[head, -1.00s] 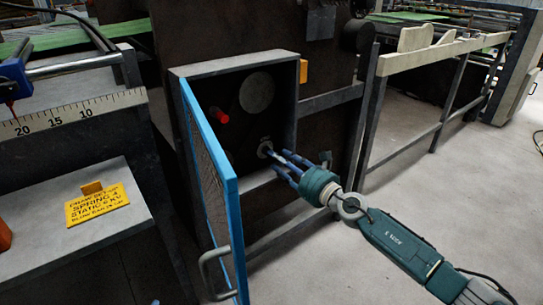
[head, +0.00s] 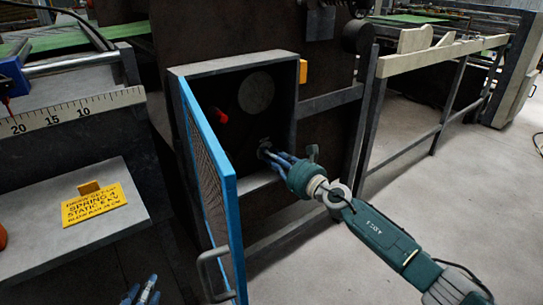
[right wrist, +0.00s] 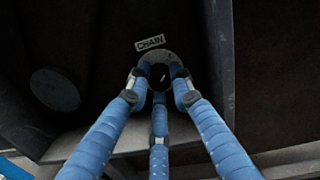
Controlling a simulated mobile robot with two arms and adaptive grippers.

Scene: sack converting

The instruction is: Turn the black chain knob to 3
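The black chain knob (right wrist: 160,76) sits on a round grey dial under a white CHAIN label (right wrist: 150,43) in the right wrist view. My right gripper (right wrist: 159,84) has its three blue fingers around the knob, with small gaps seeming to show beside it. In the head view, my right gripper (head: 270,154) reaches into the open dark box (head: 235,68) and hides most of the knob. The dial's numbers and the knob's setting are too small and dark to read. My left gripper (head: 140,292) shows at the bottom edge with its fingers apart and empty.
The blue-framed mesh door (head: 209,160) stands open at the box's left, close to my right gripper. A red knob (head: 221,117) and a round disc (head: 256,92) are inside the box. A yellow sign (head: 95,204) lies on the left shelf.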

